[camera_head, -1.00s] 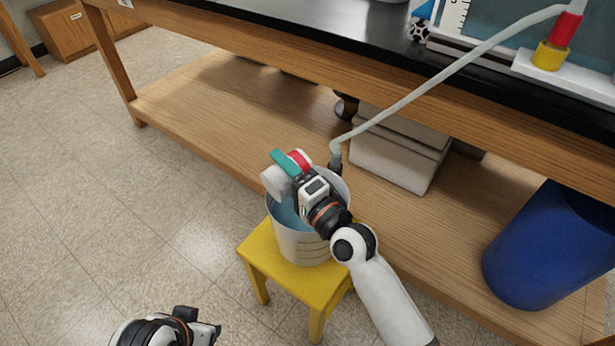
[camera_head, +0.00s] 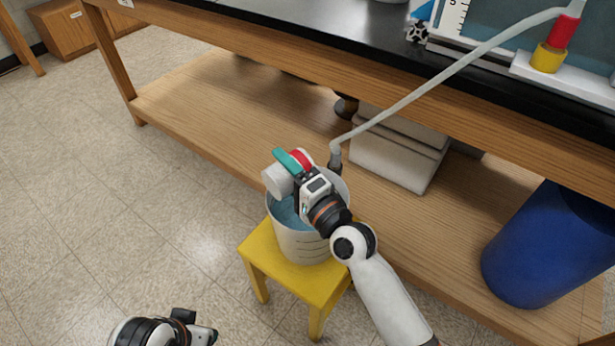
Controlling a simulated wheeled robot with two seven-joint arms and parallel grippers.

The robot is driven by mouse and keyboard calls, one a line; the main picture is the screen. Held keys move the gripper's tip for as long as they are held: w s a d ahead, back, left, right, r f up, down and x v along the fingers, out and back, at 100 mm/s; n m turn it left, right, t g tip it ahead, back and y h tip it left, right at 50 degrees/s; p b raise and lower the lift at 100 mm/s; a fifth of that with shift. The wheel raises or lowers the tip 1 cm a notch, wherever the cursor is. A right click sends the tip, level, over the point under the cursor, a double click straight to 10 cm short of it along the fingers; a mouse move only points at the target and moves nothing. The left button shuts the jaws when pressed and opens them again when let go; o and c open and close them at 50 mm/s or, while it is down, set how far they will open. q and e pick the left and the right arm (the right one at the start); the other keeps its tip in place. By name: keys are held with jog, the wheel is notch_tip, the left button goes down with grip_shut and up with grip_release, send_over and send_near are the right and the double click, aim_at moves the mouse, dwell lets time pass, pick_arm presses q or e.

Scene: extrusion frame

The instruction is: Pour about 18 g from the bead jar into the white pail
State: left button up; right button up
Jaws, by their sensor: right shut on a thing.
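The white pail (camera_head: 300,246) stands upright on a yellow stool and has blue contents inside. My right gripper (camera_head: 294,172) is above the pail's mouth, shut on the bead jar (camera_head: 277,181). The jar shows as a pale, whitish cylinder with red behind it, tipped well over on its side. A teal strip crosses over it. The gripper hides part of the jar and of the pail's opening; I cannot make out any falling beads. My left gripper (camera_head: 206,332) is at the bottom left edge, away from the pail, and its jaw state is unclear.
The yellow stool (camera_head: 286,275) stands before the wooden shelf (camera_head: 215,110) of a black-topped bench. A grey hose (camera_head: 440,87) runs down from the bench to the pail's back rim. A blue bin (camera_head: 535,250) is at right. The floor at left is clear.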

pick_arm(q)
jog(key=shift+d+r+p, duration=0.1)
jog(key=shift+r+p, duration=0.3)
pick_arm(e)
jog(key=shift+w+d+r+m, duration=0.1)
jog(key=shift+r+m, duration=0.05)
jog(key=shift+m, duration=0.35)
pick_arm(q)
jog(key=shift+r+p, duration=0.25)
jog(key=shift+p, duration=0.05)
pick_arm(e)
jog(key=shift+d+r+m, duration=0.1)
jog(key=shift+r+m, duration=0.05)
jog(key=shift+m, duration=0.15)
dwell(0.6)
pick_arm(q)
jog(key=shift+w+f, duration=0.15)
jog(key=shift+f, duration=0.2)
pick_arm(e)
jog(key=shift+w, duration=0.1)
pick_arm(q)
jog(key=shift+f, duration=0.15)
pick_arm(e)
jog(key=shift+m, duration=0.3)
pick_arm(q)
jog(key=shift+w+f+p, duration=0.15)
jog(key=shift+p, duration=0.15)
pick_arm(e)
jog(key=shift+r, duration=0.1)
